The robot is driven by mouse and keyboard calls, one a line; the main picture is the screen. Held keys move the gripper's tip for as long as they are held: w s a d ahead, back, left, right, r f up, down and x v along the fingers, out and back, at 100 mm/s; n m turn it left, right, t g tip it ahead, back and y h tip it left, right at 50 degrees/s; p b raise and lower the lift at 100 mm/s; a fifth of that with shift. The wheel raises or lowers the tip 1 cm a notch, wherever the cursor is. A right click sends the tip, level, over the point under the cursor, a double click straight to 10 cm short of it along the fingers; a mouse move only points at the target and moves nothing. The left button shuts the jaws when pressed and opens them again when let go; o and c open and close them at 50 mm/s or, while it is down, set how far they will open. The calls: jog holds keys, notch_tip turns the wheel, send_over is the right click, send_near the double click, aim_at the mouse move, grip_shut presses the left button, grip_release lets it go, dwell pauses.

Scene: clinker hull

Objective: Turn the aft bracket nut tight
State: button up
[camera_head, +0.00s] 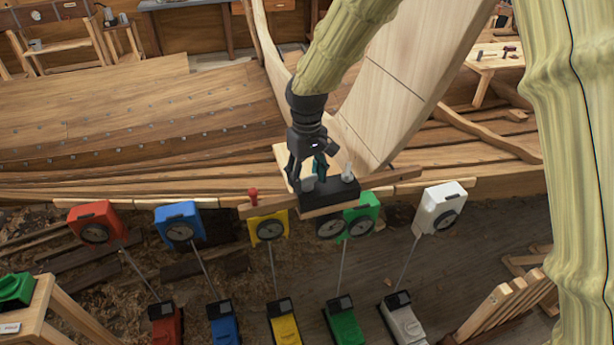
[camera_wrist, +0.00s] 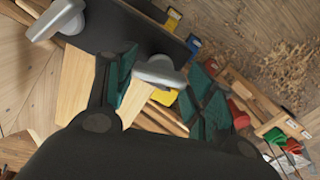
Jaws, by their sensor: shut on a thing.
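A black bracket plate (camera_head: 333,193) lies on a wooden block beside the hull planks, below the pale upright timber. Two light grey nuts with flat levers stand on it. The right nut (camera_head: 347,173) is free, and it also shows at the upper left of the wrist view (camera_wrist: 58,20). My gripper (camera_head: 308,178) points down over the left nut (camera_head: 309,184). In the wrist view, the teal fingers of my gripper (camera_wrist: 163,74) are on both sides of that nut (camera_wrist: 160,71), shut on it. I cannot tell which nut is the aft one, or how tight either is.
Red (camera_head: 95,222), blue (camera_head: 178,222), yellow (camera_head: 269,226), green (camera_head: 364,215) and white (camera_head: 441,207) dial boxes on thin rods stand close in front of the bracket. A red-topped peg (camera_head: 253,196) is just left. A workbench (camera_head: 490,57) stands at the back right.

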aim_at(307, 177)
dwell(0.4)
jog(key=o, duration=1)
notch_tip(307, 177, up, 12)
dwell(0.3)
